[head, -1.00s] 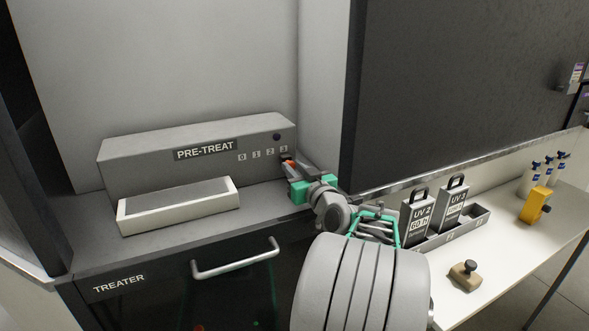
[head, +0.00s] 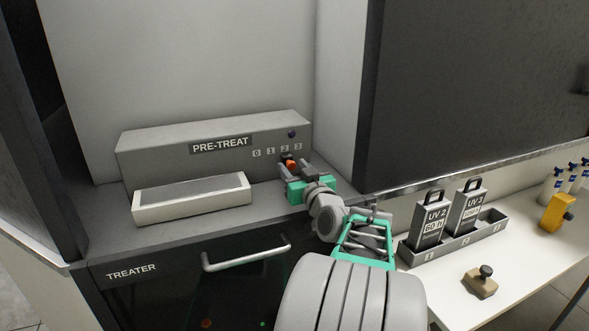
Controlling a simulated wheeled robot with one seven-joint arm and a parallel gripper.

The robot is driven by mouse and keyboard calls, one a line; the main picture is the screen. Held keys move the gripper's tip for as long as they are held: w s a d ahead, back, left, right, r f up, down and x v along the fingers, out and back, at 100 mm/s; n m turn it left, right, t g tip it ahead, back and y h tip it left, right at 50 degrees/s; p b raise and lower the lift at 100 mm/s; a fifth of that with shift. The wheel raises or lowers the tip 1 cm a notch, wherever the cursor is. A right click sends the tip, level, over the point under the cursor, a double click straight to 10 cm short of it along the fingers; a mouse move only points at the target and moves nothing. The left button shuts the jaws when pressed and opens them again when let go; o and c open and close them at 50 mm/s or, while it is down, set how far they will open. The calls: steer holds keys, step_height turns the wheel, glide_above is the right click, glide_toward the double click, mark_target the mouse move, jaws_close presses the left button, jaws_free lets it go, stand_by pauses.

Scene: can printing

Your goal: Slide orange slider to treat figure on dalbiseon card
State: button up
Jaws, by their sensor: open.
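The grey PRE-TREAT unit (head: 150,155) stands on the treater top, with a scale marked 0 to 3 on its front. The orange slider (head: 289,162) sits just below the scale, nearest the 2, perhaps slightly toward the 3. My gripper (head: 292,171) is open in front of the slider, with its fingers close to it, one on either side. I cannot tell whether a finger touches it. No card marked dalbiseon is visible.
A pale tray (head: 190,212) lies in front of the unit, left of my gripper. The treater's handle (head: 248,256) juts out below. At right, a white table holds a grey rack (head: 450,245) with two UV cartridges, a stamp (head: 481,283) and a yellow item (head: 555,213).

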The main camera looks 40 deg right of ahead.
steer(key=b+v, duration=0.2)
steer(key=v, duration=0.6)
steer(key=shift+w, duration=0.1)
steer(key=shift+c, duration=0.2)
